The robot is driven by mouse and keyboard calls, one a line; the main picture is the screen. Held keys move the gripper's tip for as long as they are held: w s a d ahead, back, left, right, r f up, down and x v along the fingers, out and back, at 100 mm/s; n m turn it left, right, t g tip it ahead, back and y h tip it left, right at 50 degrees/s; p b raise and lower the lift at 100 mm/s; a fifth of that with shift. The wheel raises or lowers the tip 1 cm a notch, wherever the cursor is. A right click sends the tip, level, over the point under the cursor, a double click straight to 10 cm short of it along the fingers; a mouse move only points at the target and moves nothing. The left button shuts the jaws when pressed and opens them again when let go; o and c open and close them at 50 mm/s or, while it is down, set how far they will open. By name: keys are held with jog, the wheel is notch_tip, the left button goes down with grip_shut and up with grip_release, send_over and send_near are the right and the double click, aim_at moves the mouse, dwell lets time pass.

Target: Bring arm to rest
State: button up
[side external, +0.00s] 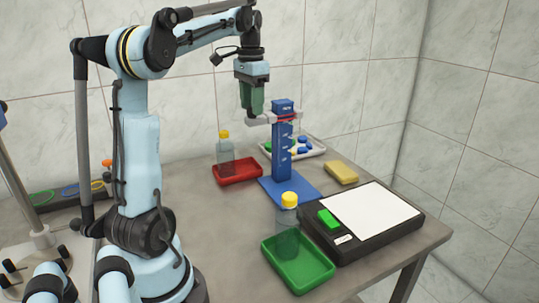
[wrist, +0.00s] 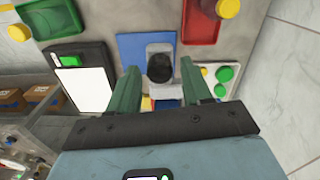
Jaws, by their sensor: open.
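My gripper (side external: 251,108) hangs in the air with its green fingers pointing down, just left of the top of the blue cap feeder (side external: 282,150). In the wrist view my gripper (wrist: 160,67) has its fingers spread wide, with nothing held between them. The feeder's grey arm with a dark round opening (wrist: 160,66) shows between and beyond the fingers. In the side view this grey arm (side external: 262,120) lies close below the fingertips; whether they touch is hard to tell.
A yellow-capped bottle (side external: 225,152) stands on a red tray (side external: 238,180), another (side external: 287,225) on a green tray (side external: 290,285). A black device with a white pad (side external: 372,215) and a yellow sponge (side external: 341,173) lie right. A white tray (side external: 318,152) holds caps behind the feeder.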

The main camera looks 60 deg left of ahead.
jog(key=shift+f, duration=0.55)
